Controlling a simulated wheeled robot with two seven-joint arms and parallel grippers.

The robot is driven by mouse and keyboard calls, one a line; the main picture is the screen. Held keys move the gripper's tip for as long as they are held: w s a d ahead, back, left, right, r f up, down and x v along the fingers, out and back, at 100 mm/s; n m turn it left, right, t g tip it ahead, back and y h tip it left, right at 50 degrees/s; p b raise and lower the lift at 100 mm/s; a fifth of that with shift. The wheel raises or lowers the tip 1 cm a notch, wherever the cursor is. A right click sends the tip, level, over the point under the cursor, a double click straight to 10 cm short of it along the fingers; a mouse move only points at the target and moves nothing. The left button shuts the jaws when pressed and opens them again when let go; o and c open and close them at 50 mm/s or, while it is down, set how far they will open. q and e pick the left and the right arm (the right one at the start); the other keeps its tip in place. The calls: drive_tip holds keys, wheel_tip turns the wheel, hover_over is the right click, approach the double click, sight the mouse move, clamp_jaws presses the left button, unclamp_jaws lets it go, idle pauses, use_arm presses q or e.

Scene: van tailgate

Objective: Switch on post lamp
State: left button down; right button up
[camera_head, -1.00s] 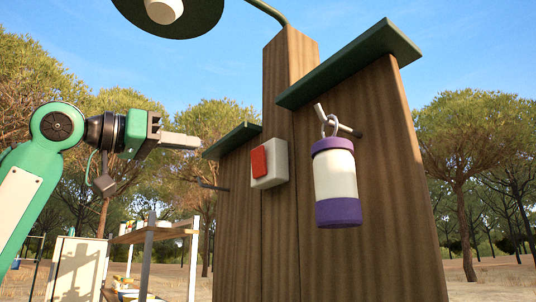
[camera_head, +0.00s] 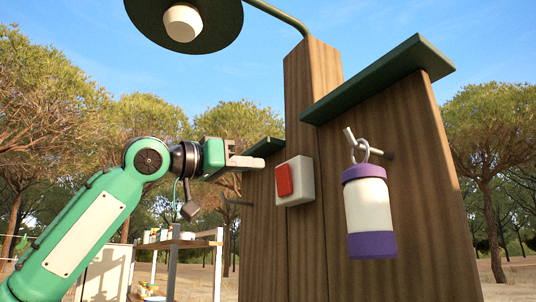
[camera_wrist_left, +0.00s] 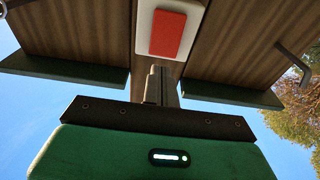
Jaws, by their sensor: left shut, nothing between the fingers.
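The post lamp has a dark green round shade (camera_head: 222,12) with a pale bulb (camera_head: 183,22) at the top of the head view. The bulb looks unlit. A white switch box with a red rocker (camera_head: 284,181) sits on the wooden post (camera_head: 306,235); the rocker also shows in the left wrist view (camera_wrist_left: 167,34). My left gripper (camera_head: 258,162) is shut and empty, just left of the switch box and apart from it. In the left wrist view its fingers (camera_wrist_left: 160,80) point towards the rocker. My right gripper is not in view.
A purple and white lantern-like canister (camera_head: 368,210) hangs from a peg on the right wooden panel (camera_head: 428,180). A green-capped panel stands left of the post. A shelf (camera_head: 190,243) with small items stands behind on the left, with trees beyond.

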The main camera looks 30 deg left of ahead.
sight(283, 180)
use_arm(q)
drive_tip(key=shift+p+x, duration=0.85)
drive_tip(key=shift+x, duration=1.25)
drive_tip(key=shift+d+r, duration=0.1)
drive_tip(key=shift+d, duration=0.05)
